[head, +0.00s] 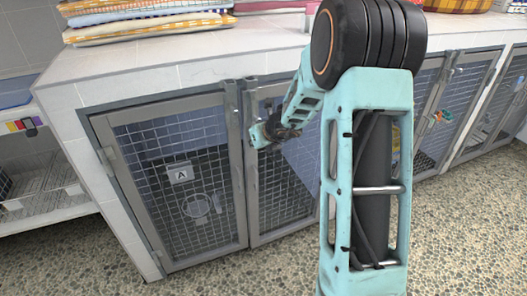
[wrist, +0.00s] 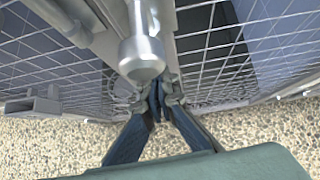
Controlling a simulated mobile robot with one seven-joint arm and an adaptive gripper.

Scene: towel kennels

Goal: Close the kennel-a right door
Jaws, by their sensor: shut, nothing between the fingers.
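Kennel A has a left mesh door (head: 165,200) with an "A" label, standing in its frame. The right door (head: 253,200) is beside it, its grey frame roughly in line with the left door; whether it is fully shut I cannot tell. My arm hides much of this door. My gripper (head: 262,134) is at the right door's left upright, in front of the mesh. In the wrist view my gripper (wrist: 158,95) is shut and empty, its fingertips close to the door frames below a round metal post end (wrist: 142,58). Mesh (wrist: 215,50) shows on the right.
Folded towels (head: 150,22) lie on the white tiled top (head: 170,53). More kennel doors (head: 470,90) run to the right. A white rack (head: 45,180) stands at left. The pebbled floor (head: 440,230) in front is clear.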

